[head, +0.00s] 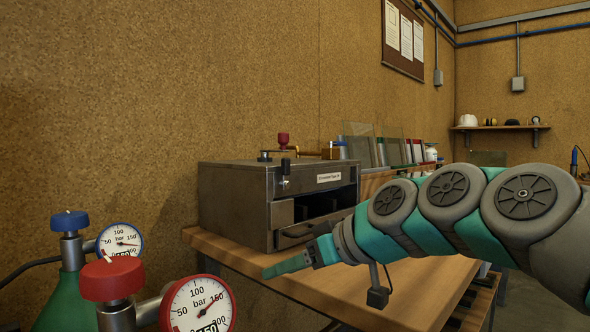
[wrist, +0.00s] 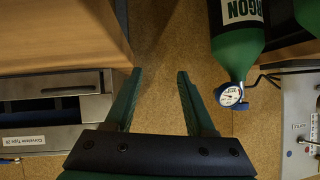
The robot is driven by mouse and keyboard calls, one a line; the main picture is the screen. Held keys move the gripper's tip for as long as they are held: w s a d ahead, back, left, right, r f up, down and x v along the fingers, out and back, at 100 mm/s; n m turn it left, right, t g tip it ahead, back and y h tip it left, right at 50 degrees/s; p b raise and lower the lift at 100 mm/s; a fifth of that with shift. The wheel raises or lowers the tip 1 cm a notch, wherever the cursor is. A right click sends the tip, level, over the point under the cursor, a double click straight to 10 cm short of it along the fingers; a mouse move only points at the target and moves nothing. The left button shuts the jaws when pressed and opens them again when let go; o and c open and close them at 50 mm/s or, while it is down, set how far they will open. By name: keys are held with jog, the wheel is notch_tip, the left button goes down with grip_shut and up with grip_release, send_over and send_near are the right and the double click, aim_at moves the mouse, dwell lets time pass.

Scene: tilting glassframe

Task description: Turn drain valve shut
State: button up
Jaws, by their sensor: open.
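I cannot tell for sure which part is the drain valve. A light metal panel (wrist: 300,120) with a small label, too small to read, and a lever-like fitting stands at the right edge of the wrist view. A metal box (head: 232,200) on the bench has a red knob (head: 283,139) on top and a small black handle (head: 285,166) at its upper front corner. In the head view my gripper (head: 288,265) is in front of the bench edge, apart from the box.
A green argon bottle (wrist: 237,45) with a gauge (wrist: 230,95) stands right of my fingers. Bottles with a red valve knob (head: 112,278) and a blue valve knob (head: 69,221) are at lower left. The wooden bench (head: 390,300) is mostly clear in front of the box.

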jog(key=w+r+t+y, duration=0.2)
jog(key=w+r, duration=0.5)
jog(key=r, duration=0.2)
jog(key=t+y, duration=0.2)
jog(key=t, duration=0.1)
send_near(288, 165)
jog(key=shift+p+x, duration=0.5)
jog(key=shift+x, duration=3.7)
jog(key=shift+c, duration=0.2)
grip_shut()
